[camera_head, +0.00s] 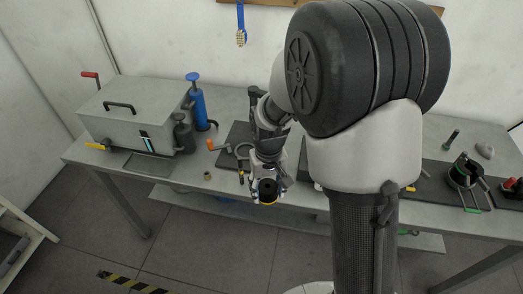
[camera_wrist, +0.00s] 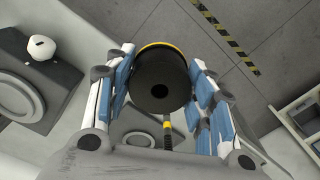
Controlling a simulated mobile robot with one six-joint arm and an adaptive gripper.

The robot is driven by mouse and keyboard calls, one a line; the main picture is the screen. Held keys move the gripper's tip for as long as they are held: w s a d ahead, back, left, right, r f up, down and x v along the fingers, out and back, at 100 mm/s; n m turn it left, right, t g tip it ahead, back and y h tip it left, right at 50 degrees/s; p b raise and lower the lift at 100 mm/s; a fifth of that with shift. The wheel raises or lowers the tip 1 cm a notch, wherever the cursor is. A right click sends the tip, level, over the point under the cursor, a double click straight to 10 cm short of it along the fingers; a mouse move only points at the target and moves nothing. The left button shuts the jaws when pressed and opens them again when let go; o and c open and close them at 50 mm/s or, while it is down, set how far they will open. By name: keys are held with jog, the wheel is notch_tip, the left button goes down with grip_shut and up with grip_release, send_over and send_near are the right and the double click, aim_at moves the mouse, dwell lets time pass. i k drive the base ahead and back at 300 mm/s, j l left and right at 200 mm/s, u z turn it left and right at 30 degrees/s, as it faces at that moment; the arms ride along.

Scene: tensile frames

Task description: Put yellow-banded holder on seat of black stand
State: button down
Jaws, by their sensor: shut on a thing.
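The yellow-banded holder (camera_head: 268,189) is a black cylinder with a yellow rim. In the wrist view the holder (camera_wrist: 160,82) shows its round end with a small central hole, between the blue-padded fingers. My gripper (camera_wrist: 163,75) is shut on its sides; in the head view my gripper (camera_head: 267,186) hangs near the table's front edge. A dark base with a round seat (camera_wrist: 15,95) lies at the left of the wrist view. Another dark form with a round outline (camera_wrist: 140,133) shows partly below the holder. I cannot tell which is the black stand.
A grey box (camera_head: 135,112) and a blue-topped pump (camera_head: 199,105) stand on the table (camera_head: 220,180) at left. A green-and-black fixture (camera_head: 464,173) stands at right. My arm hides the middle.

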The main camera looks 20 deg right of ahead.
aim_at(246, 152)
jog(key=i+j+z, duration=0.7)
jog(key=j, duration=0.3)
jog(key=i+j+z, duration=0.25)
jog(key=j, duration=0.45)
jog(key=i+j, duration=0.1)
jog(key=j, duration=0.2)
